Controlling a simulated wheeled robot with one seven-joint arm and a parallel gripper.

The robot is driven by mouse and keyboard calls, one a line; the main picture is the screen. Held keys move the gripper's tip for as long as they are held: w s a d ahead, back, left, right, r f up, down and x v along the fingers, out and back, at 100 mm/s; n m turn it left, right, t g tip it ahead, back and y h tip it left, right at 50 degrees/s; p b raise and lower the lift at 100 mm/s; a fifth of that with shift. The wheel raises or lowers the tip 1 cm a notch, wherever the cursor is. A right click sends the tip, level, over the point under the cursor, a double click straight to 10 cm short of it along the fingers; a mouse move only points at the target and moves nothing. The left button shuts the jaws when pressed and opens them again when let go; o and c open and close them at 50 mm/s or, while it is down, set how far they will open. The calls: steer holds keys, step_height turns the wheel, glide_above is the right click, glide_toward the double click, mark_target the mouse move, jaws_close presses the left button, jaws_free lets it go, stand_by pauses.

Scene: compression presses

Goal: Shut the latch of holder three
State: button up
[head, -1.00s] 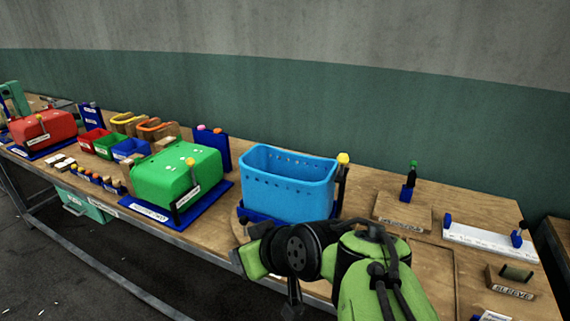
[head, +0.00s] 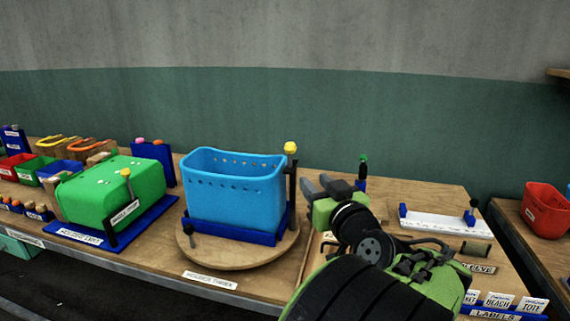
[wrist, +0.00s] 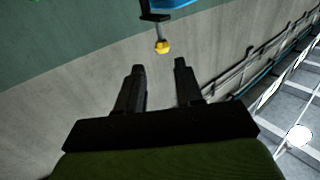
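The blue tote (head: 235,195) sits upright in a dark blue base on a round wooden turntable (head: 240,258). A front label (head: 209,280) is too blurred to read surely, so I cannot confirm this is holder three. At its right side a black latch lever stands upright with a yellow knob (head: 290,147) on top. My gripper (head: 318,182) is open and empty, right of the lever and a little below the knob in the picture. In the wrist view the yellow knob (wrist: 163,47) lies just beyond the gap between the open fingers (wrist: 160,70), apparently not touched.
A green cooler (head: 110,190) in a blue holder with a yellow-knobbed lever stands to the left. A small black-knobbed handle (head: 190,229) stands at the turntable's front left. A white board (head: 440,222) and label cards (head: 498,300) lie right. A red bin (head: 545,207) stands far right.

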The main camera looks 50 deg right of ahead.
mark_target(291, 157)
steer(key=p+x, duration=0.2)
steer(key=x, duration=1.1)
steer(key=shift+w+d, duration=0.25)
steer(key=shift+w, duration=0.05)
steer(key=shift+c, duration=0.3)
